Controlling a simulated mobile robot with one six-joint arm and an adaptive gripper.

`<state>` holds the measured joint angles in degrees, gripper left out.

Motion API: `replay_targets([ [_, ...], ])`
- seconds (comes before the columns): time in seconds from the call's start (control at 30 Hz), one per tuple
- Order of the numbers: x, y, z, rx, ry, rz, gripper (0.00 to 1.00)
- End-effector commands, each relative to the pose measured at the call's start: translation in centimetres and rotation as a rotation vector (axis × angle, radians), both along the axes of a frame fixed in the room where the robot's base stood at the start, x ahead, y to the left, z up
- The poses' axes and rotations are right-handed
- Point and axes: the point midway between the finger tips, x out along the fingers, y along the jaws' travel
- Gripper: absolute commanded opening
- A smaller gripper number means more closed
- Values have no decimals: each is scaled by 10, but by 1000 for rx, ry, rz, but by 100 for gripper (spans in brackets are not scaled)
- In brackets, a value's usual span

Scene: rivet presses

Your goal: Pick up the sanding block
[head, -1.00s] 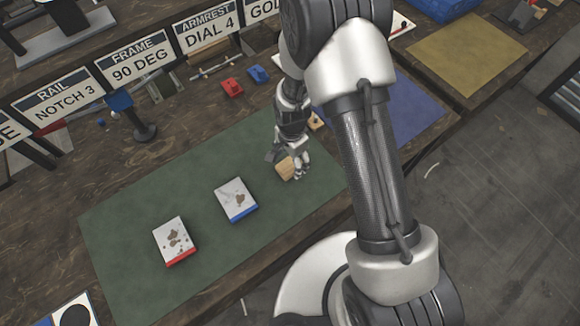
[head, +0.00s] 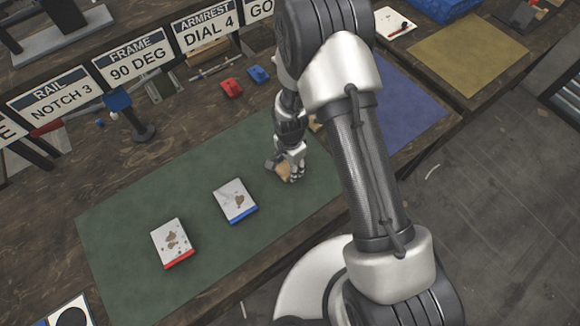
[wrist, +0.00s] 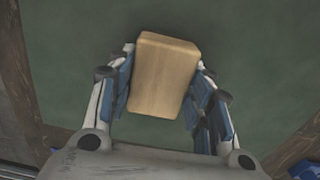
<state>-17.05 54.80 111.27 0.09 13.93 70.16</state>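The sanding block is a plain light-wood block (wrist: 163,75). In the wrist view it sits between the two fingers of my gripper (wrist: 160,95), slightly tilted, with blue pads against both its sides. In the head view the block (head: 281,173) shows small and partly hidden by my gripper (head: 289,172), at the right part of the green mat (head: 130,220). My gripper looks shut on it. I cannot tell whether the block touches the mat.
A card with a blue edge (head: 235,200) and one with a red edge (head: 172,243) lie left on the mat. A blue mat (head: 405,110) lies right of my arm. Red (head: 231,88) and blue (head: 259,75) small parts and labelled signs (head: 132,58) stand behind.

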Motion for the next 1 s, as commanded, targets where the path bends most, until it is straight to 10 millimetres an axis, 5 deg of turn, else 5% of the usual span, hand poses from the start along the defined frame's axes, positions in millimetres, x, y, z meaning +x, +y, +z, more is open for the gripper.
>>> replay_targets([
  [0.3, 0, 0, 0, 0, 0, 0, 22],
  [0.67, 0, 0, 7, 1, -1, 0, 22],
  [0.87, 1, 0, 36, 2, -4, 0, 22],
  [1.0, 2, 1, 74, 2, -6, 0, 22],
])
